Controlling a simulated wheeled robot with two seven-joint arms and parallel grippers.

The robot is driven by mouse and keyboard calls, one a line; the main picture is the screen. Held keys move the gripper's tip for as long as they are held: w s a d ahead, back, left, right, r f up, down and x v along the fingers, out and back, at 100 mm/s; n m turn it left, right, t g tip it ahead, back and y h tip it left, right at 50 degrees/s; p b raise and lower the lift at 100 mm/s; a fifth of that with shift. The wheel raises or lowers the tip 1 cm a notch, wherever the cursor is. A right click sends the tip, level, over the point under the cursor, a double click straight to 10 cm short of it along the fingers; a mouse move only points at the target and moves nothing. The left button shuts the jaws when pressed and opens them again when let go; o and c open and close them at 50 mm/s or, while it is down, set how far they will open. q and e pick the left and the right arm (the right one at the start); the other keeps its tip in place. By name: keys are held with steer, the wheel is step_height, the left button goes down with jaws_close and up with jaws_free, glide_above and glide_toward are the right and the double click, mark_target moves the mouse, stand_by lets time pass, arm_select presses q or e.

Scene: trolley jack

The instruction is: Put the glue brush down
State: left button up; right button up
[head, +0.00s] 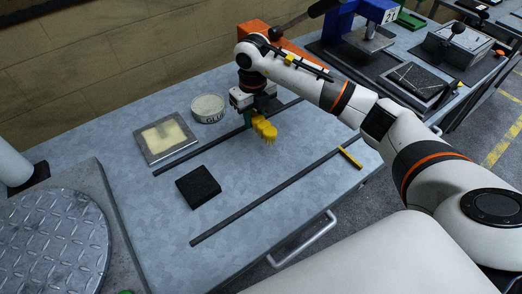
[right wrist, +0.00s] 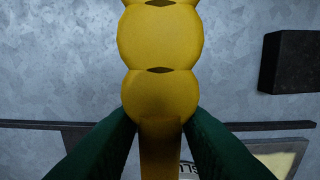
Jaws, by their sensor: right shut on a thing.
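My right gripper (head: 252,117) is shut on the yellow glue brush (head: 266,131) and holds it over the grey metal table (head: 285,185). In the right wrist view, the brush's lobed yellow body (right wrist: 160,45) sits between the green fingers of the gripper (right wrist: 160,122). I cannot tell from these views how high the brush is above the table. A round tin marked with glue lettering (head: 208,108) stands just left of the gripper. My left gripper is not in view.
A framed tray with a pale yellow pad (head: 152,155) and a black block (head: 198,187) lie to the left. An orange block (head: 254,30) stands behind.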

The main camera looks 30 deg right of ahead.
mark_target(254, 113)
step_height(254, 113, down, 9)
steer(key=shift+r+p, duration=0.1)
steer(key=shift+p, duration=0.55)
steer(key=shift+f, duration=0.3)
steer(key=o, duration=1)
steer(key=shift+o, duration=0.2)
steer(key=shift+r, duration=0.15)
step_height(254, 113, up, 12)
steer(key=shift+s+r+b, duration=0.1)
steer(key=shift+b, duration=0.9)
